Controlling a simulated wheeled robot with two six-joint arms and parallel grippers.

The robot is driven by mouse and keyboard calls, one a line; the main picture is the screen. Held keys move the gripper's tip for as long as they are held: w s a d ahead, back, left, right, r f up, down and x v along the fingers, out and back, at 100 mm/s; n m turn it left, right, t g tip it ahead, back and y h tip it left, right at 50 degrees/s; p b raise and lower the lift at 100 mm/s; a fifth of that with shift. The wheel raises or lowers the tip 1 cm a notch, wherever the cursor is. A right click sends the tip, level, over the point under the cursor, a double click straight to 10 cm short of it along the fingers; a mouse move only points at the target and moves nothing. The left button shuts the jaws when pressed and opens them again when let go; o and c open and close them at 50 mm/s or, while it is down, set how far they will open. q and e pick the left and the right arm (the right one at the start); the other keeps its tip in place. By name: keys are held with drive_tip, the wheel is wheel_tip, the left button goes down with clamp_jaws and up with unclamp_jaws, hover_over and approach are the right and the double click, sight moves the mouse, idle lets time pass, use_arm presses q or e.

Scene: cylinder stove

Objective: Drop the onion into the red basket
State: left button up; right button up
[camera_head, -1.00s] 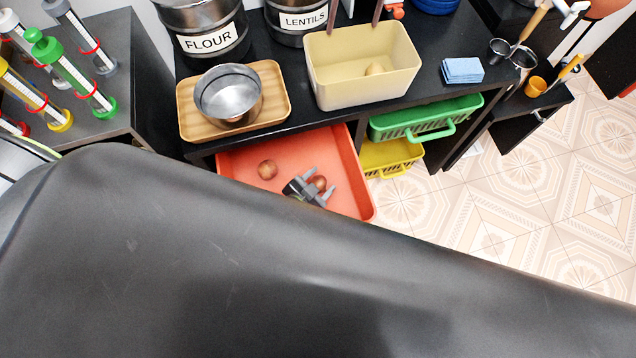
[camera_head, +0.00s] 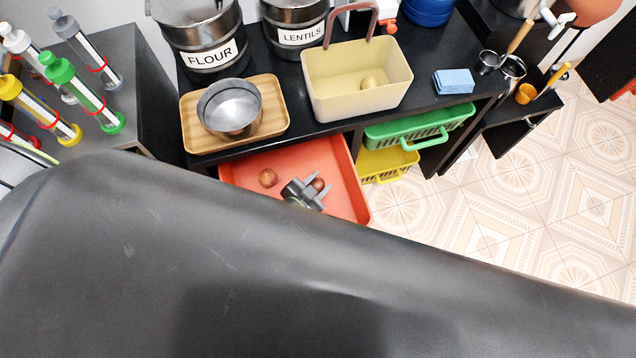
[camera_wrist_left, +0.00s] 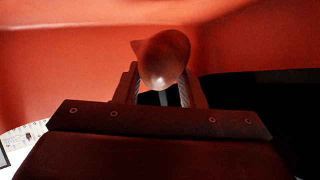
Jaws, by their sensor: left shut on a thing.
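The red basket (camera_head: 340,170) is pulled out below the black counter in the head view. Its red wall (camera_wrist_left: 70,65) fills the upper part of the left wrist view. My left gripper (camera_head: 312,190) is inside the basket area, shut on a brown onion (camera_head: 319,184). The onion (camera_wrist_left: 163,60) sits between the fingertips in the left wrist view. Whether it touches the basket floor I cannot tell. My right gripper is not in view.
On the counter stand a cream basket (camera_head: 335,95) holding a round item, a wooden tray (camera_head: 190,130) with a metal bowl (camera_head: 230,108), and flour and lentils canisters. Green (camera_head: 420,128) and yellow (camera_head: 385,165) baskets are right of the red one. Tiled floor is clear at right.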

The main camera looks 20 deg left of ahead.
sight(318, 184)
use_arm(q)
drive_tip(key=shift+r+p, duration=1.9)
drive_tip(key=shift+r, duration=0.85)
